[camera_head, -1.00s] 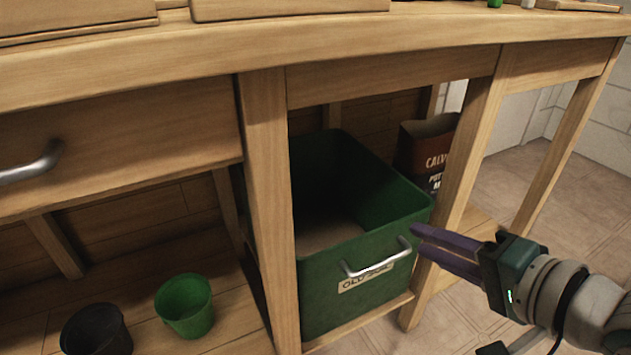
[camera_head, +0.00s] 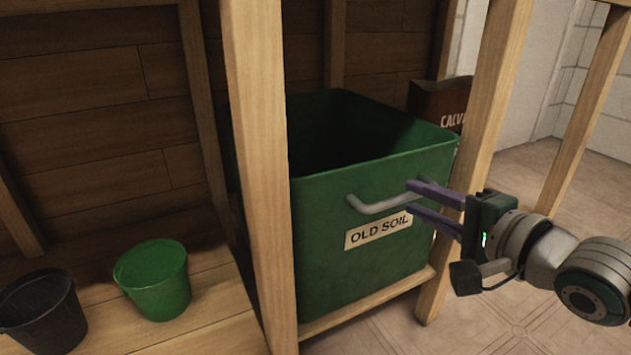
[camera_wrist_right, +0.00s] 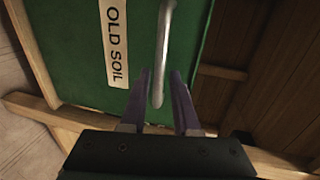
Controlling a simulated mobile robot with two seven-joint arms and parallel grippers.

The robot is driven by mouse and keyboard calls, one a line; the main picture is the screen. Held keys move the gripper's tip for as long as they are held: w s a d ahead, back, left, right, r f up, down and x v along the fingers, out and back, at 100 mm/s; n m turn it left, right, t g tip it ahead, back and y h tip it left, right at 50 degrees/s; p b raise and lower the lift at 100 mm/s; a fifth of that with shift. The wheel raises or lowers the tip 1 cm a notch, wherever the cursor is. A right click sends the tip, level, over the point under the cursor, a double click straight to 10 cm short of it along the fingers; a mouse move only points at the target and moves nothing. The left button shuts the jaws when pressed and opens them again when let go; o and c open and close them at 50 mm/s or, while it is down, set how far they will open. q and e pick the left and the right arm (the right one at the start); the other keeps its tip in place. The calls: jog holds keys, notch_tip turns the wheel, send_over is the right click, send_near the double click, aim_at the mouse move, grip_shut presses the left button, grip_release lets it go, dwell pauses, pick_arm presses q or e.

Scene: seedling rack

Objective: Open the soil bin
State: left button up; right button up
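The green soil bin (camera_head: 330,235) stands on the lower shelf between wooden posts, its top open and its inside dark. Its front has an "OLD SOIL" label (camera_head: 378,232) and a grey bar handle (camera_head: 372,204). My right gripper (camera_head: 411,197) is at the right end of the handle, in front of the bin. In the right wrist view, the gripper (camera_wrist_right: 161,76) is open, its two purple fingers apart with the lower end of the handle (camera_wrist_right: 166,45) between them. I cannot tell whether either finger touches it. My left gripper is out of view.
A wooden post (camera_head: 262,170) stands left of the bin and another (camera_head: 490,130) right of it, behind my gripper. A green pot (camera_head: 155,285) and a black pot (camera_head: 45,315) stand at left. A brown bag (camera_head: 440,98) is behind the bin. Tiled floor (camera_head: 400,330) is clear in front.

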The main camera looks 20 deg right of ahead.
jog(key=shift+b+x, duration=0.55)
jog(key=shift+x, duration=0.75)
grip_shut()
dwell(0.5)
